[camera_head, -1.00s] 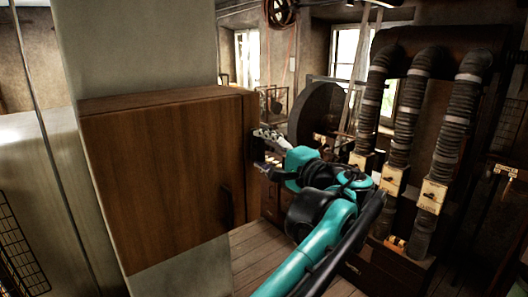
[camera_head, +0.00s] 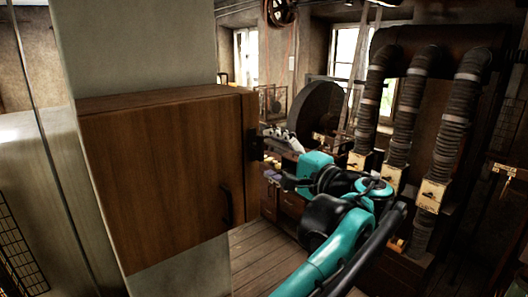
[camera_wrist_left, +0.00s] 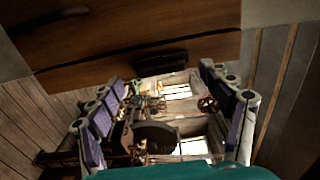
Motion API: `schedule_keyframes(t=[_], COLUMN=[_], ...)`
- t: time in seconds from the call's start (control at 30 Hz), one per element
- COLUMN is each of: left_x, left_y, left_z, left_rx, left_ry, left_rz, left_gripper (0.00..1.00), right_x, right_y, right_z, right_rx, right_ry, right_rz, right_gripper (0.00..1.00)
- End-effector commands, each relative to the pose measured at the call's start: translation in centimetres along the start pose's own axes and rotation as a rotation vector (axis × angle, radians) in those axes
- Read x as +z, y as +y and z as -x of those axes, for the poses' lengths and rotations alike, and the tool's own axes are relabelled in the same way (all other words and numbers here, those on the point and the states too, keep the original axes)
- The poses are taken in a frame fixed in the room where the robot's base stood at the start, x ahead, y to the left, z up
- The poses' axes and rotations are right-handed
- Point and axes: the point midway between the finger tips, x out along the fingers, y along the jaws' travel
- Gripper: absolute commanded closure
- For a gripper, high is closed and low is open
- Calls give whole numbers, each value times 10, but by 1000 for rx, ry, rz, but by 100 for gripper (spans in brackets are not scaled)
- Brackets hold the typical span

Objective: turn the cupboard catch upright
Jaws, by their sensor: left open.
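The brown wooden cupboard (camera_head: 160,180) hangs on a pale pillar at the left of the head view. The catch (camera_head: 254,144) is a small dark piece on its right side, seen nearly edge-on there and looking taller than wide. In the left wrist view the catch (camera_wrist_left: 162,64) is a black bar lying across the picture, at the cupboard's edge. My left gripper (camera_head: 279,153) is open and empty, just right of the catch and apart from it. In the wrist view its fingers (camera_wrist_left: 164,84) stand wide on either side, with the catch beyond them. My right gripper is not in view.
A dark handle (camera_head: 227,206) is on the cupboard's front, low at the right. Ribbed hoses (camera_head: 412,110) with pale boxes stand at the right. A large dark wheel (camera_head: 316,112) is behind my gripper. Wooden floor shows below the cupboard.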

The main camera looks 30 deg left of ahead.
Motion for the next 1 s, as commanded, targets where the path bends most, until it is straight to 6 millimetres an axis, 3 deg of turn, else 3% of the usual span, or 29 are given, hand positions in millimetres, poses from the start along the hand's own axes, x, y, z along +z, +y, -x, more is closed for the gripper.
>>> schedule_keyframes(t=[0.2, 0.4, 1.0], left_x=[-1, 0, 1], left_y=[0, 0, 2], left_z=[50, 77, 83], left_rx=[0, 0, 3], left_ry=[6, 2, 1], left_rz=[0, 0, 0], left_gripper=[21, 21, 21], right_x=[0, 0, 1], right_y=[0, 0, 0], right_z=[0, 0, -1], right_rx=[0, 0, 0], right_ry=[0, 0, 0], right_rz=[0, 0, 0], right_gripper=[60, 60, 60])
